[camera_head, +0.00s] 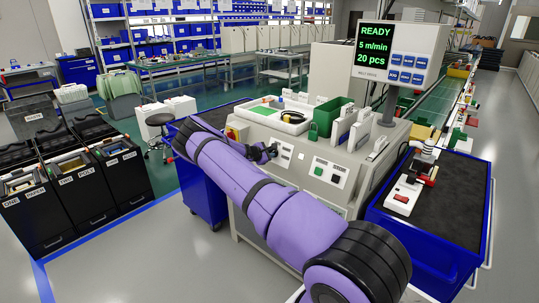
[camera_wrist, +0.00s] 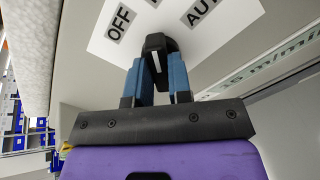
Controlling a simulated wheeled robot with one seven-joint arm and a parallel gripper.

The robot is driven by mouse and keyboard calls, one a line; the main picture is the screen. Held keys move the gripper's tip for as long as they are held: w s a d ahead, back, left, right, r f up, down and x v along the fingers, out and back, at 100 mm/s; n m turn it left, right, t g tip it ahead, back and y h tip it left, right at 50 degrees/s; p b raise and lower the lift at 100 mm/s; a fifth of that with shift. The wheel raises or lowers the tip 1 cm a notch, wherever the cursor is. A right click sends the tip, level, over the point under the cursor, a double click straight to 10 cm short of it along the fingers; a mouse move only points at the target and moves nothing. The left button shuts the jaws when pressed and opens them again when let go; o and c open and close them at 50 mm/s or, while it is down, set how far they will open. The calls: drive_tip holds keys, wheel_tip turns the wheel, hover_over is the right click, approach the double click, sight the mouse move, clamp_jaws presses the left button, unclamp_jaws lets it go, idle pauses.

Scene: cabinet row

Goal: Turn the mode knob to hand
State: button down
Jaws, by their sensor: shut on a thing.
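The black mode knob (camera_wrist: 155,43) shows in the wrist view on a white label plate (camera_wrist: 225,30) on the grey machine panel. The plate reads OFF on the left and AUTO on the right; another label between them is cut off at the top edge. My gripper (camera_wrist: 157,68) is shut on the knob, one blue finger on each side. In the head view my gripper (camera_head: 268,152) is at the front panel of the machine (camera_head: 310,190), and the knob is hidden there.
A small panel with a green button (camera_head: 318,171) lies right of my gripper. A display (camera_head: 372,44) reads READY, 5 m/min, 20 pcs. A blue cart (camera_head: 425,240) stands at the right. Black bins (camera_head: 75,190) stand at the left, with clear floor before them.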

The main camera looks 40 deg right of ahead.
drive_tip(key=shift+m, duration=0.4)
drive_tip(key=c, duration=1)
unclamp_jaws()
drive_tip(key=shift+c, duration=0.2)
drive_tip(key=shift+a, duration=0.1)
drive_tip(key=v, duration=1)
drive_tip(key=shift+a, duration=0.3)
drive_tip(key=shift+r, duration=0.1)
